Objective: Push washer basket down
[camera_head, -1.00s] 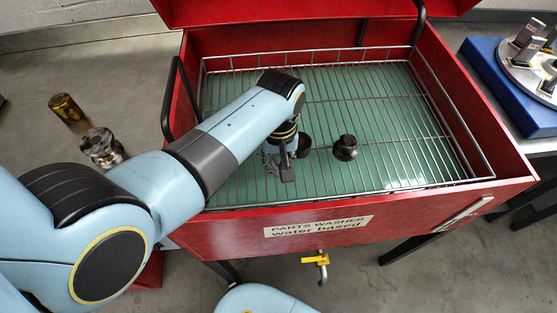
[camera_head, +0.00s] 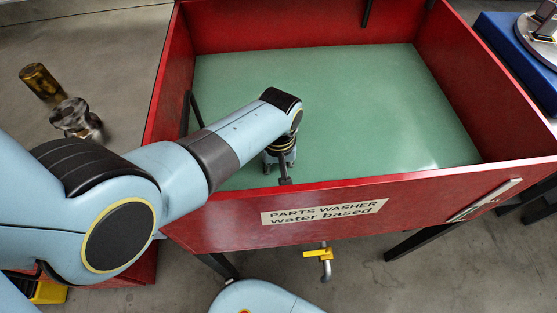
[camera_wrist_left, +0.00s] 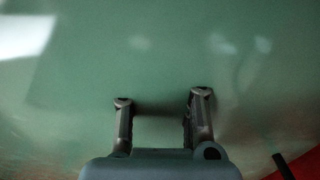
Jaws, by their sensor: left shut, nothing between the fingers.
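The red parts washer (camera_head: 240,222) stands open, with green liquid (camera_head: 360,100) across its inside. The wire basket and the parts in it do not show; the liquid surface hides what lies below. A dark handle bar (camera_head: 187,112) shows at the left wall. My left gripper (camera_head: 284,180) points down inside the washer near its front wall, shut and empty. In the left wrist view its fingers (camera_wrist_left: 161,98) are over plain green liquid, with faint pale blurs. I cannot tell whether the fingertips touch the liquid. My right gripper is not in view.
A label and a pale handle (camera_head: 484,200) are on the washer's front, with a yellow-handled tap (camera_head: 320,253) below. Metal parts (camera_head: 75,118) stand on the left. A blue-based fixture (camera_head: 515,50) stands at the right. The red walls surround my gripper.

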